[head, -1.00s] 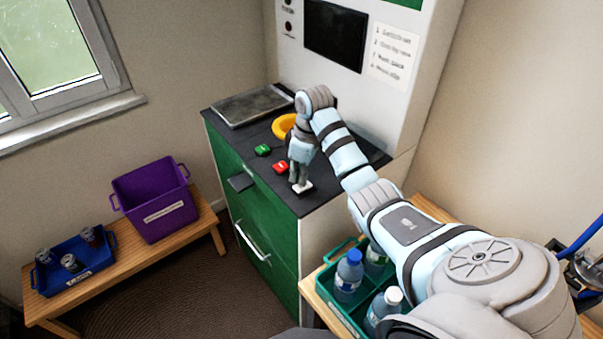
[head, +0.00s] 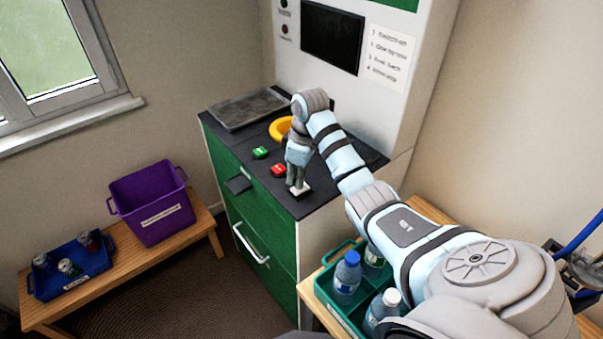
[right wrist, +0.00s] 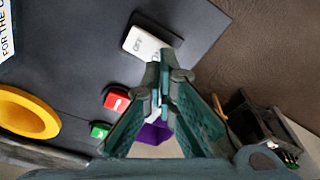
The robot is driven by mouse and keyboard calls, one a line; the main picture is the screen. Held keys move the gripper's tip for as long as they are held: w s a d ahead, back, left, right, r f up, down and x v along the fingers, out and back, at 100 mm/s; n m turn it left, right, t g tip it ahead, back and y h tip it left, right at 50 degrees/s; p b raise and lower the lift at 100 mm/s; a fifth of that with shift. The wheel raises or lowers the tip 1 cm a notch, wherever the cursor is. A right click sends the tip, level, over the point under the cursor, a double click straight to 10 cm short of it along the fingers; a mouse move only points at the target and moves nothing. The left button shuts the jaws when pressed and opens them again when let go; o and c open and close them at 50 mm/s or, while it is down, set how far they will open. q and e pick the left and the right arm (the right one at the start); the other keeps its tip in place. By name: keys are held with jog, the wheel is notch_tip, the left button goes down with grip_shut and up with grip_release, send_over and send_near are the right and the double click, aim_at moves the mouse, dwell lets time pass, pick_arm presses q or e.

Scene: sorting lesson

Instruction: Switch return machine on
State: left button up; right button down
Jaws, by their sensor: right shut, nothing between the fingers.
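The return machine (head: 325,220) has a green front, a dark counter and a dark screen (head: 331,40). A small white switch (head: 301,192) sits near the counter's front right corner. In the right wrist view the white rocker switch (right wrist: 147,43) carries dark lettering on its top. My right gripper (head: 298,186) points down at the switch. Its fingers (right wrist: 160,88) are shut and empty, with the tips beside the switch's edge. I cannot tell whether they touch it. The left gripper is not in view.
A green button (head: 261,152), a red button (head: 279,170) and a yellow ring (head: 280,128) are on the counter. A green crate of bottles (head: 339,318) stands at right. A purple bin (head: 152,212) and a blue tray with cans (head: 75,281) are on a bench at left.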

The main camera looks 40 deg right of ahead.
jog(key=shift+f, duration=1.05)
dwell(0.7)
jog(key=shift+a+r, duration=0.1)
dwell(0.3)
